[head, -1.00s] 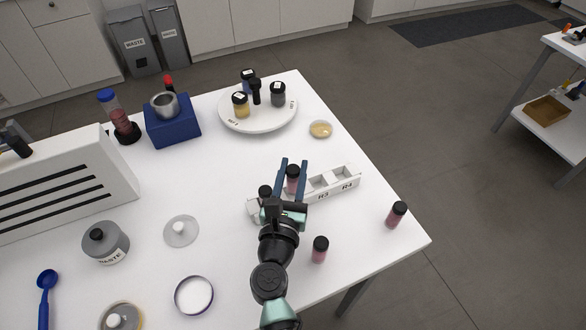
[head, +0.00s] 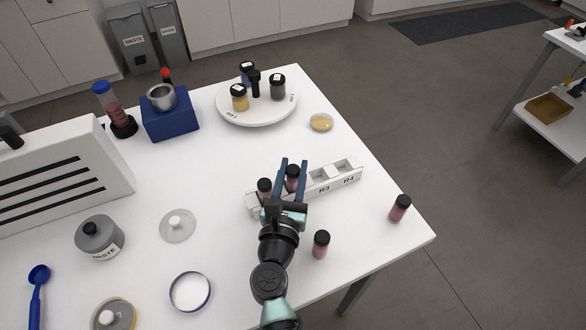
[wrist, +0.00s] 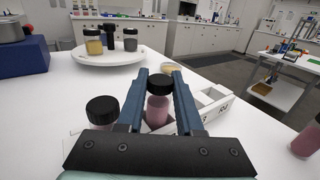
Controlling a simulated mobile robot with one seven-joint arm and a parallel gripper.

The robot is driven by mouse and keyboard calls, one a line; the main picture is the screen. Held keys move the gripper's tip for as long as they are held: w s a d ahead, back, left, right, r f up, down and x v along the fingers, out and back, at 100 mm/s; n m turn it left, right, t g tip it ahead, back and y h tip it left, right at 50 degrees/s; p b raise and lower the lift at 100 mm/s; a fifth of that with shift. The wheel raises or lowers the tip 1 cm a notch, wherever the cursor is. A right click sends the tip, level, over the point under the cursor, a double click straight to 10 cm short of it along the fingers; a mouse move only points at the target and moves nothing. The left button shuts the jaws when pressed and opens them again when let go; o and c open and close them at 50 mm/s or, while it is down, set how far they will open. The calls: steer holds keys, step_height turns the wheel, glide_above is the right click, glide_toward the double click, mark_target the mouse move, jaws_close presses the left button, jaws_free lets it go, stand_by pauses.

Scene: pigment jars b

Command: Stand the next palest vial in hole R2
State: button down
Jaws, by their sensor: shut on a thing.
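My gripper (head: 290,172) is shut on a black-capped vial of pink powder (head: 292,180), held upright at the rack's R2 position. The held vial also shows between the fingers in the wrist view (wrist: 158,108). Its lower end is hidden, so I cannot tell whether it is seated in the hole. The white rack (head: 334,184) has labels R3 and R4 showing, with those two holes empty. Another black-capped vial (head: 264,187) stands at the rack's left end, left of my gripper; it also shows in the wrist view (wrist: 102,112).
Two more pink vials stand on the table, one in front of the rack (head: 321,245) and one near the right edge (head: 399,209). A white turntable (head: 235,114) with jars and a yellow dish (head: 321,123) are behind. A waste jar (head: 99,238) and lids lie left.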

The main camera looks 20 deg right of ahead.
steer(key=shift+f+b, duration=0.45)
steer(key=shift+f, duration=0.15)
steer(key=shift+c, duration=2.4)
jaws_free()
steer(key=b+v, duration=0.1)
steer(key=v, duration=1.1)
steer(key=shift+d, duration=0.1)
steer(key=shift+s+a+r+b, duration=0.1)
steer(key=shift+s+a+b, duration=0.2)
steer(key=shift+s, duration=0.2)
